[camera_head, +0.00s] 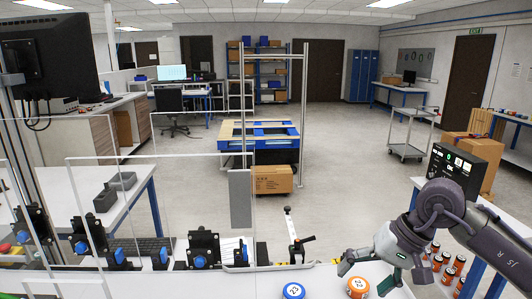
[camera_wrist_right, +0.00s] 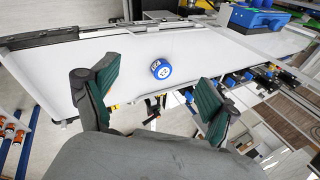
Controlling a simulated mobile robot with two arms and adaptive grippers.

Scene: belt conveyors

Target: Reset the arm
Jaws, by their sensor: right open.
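My right arm comes in from the right in the head view. Its gripper (camera_head: 368,274) hangs above the near white belt, beside an orange-topped can (camera_head: 357,288). In the right wrist view the two green-padded fingers of the right gripper (camera_wrist_right: 157,95) are spread wide with nothing between them. A blue-topped can (camera_head: 293,291) stands on the belt left of the orange one. A blue-topped can (camera_wrist_right: 161,69) also shows in the wrist view, on the white belt beyond the fingertips. My left gripper is in neither view.
Several orange cans (camera_head: 447,268) stand at the right, below my arm. Clear panels and black fixtures with blue knobs (camera_head: 201,262) line the belt's left side. A small lever stand (camera_head: 294,238) rises at the belt's far edge. Open floor lies beyond.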

